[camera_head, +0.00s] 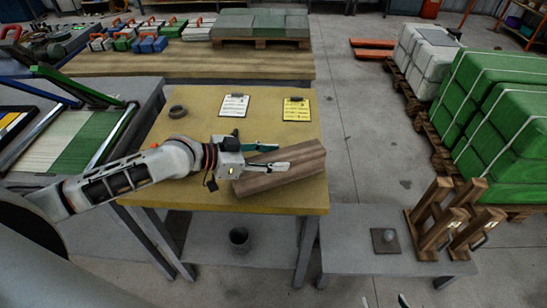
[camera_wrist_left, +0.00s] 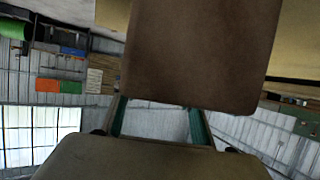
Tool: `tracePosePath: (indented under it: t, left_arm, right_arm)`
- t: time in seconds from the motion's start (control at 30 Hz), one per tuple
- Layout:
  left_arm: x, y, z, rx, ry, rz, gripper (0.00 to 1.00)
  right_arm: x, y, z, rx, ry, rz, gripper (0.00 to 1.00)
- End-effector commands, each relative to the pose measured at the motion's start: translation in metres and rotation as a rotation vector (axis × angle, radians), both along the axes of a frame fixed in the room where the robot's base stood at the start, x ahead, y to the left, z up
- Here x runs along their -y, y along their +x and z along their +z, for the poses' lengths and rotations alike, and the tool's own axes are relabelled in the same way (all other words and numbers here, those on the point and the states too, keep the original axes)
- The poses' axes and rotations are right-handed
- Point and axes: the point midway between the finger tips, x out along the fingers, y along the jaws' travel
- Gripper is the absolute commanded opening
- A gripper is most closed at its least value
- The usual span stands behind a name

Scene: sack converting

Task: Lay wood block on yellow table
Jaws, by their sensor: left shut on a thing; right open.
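The wood block (camera_head: 297,170) is a long brown beam, lying lengthwise at a slant over the front right part of the yellow table (camera_head: 180,150). My left gripper (camera_head: 275,157) is shut on the block, its fingers reaching along the block's left part. I cannot tell whether the block touches the tabletop or hangs just above it. In the left wrist view the block (camera_wrist_left: 205,50) fills the upper middle, beyond the gripper fingers (camera_wrist_left: 158,122). Only the tips of my right gripper (camera_head: 384,301) show at the bottom edge, apart and empty, over the floor.
A tape roll (camera_head: 178,112), a white clipboard (camera_head: 233,105) and a yellow clipboard (camera_head: 297,109) lie toward the table's back. A low grey bench (camera_head: 345,262) with wooden stands (camera_head: 440,225) is at the right front.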

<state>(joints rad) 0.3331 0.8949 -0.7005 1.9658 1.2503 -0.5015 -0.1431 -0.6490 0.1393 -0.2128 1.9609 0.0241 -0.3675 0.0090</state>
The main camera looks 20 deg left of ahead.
Motion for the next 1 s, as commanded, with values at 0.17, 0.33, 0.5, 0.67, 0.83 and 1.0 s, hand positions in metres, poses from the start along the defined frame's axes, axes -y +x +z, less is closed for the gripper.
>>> tracePosePath:
  t: [0.17, 0.33, 0.5, 0.67, 0.83, 1.0]
  left_arm:
    - [0.000, 0.001, 0.003, 0.007, -0.005, 0.001, 0.00]
    - [0.000, 0.001, 0.001, 0.006, -0.004, 0.001, 0.00]
    - [0.000, 0.000, -0.002, 0.001, 0.000, 0.001, 0.58]
    - [0.000, 0.000, -0.002, 0.002, 0.000, 0.001, 0.58]
    - [0.000, 0.000, 0.000, 0.002, 0.000, 0.001, 0.58]
    - [-0.011, -0.007, 0.005, 0.002, 0.003, 0.002, 0.58]
  right_arm:
    - [0.000, 0.000, 0.001, 0.000, 0.000, 0.000, 0.61]
    - [0.000, 0.000, -0.001, 0.000, 0.000, 0.000, 0.61]
    - [0.000, 0.000, -0.001, 0.000, 0.000, 0.000, 0.61]
    - [0.000, 0.000, -0.001, 0.001, 0.000, -0.001, 0.61]
    - [0.000, 0.001, 0.001, 0.001, 0.000, -0.001, 0.61]
    - [0.000, 0.001, 0.000, 0.002, 0.000, -0.001, 0.61]
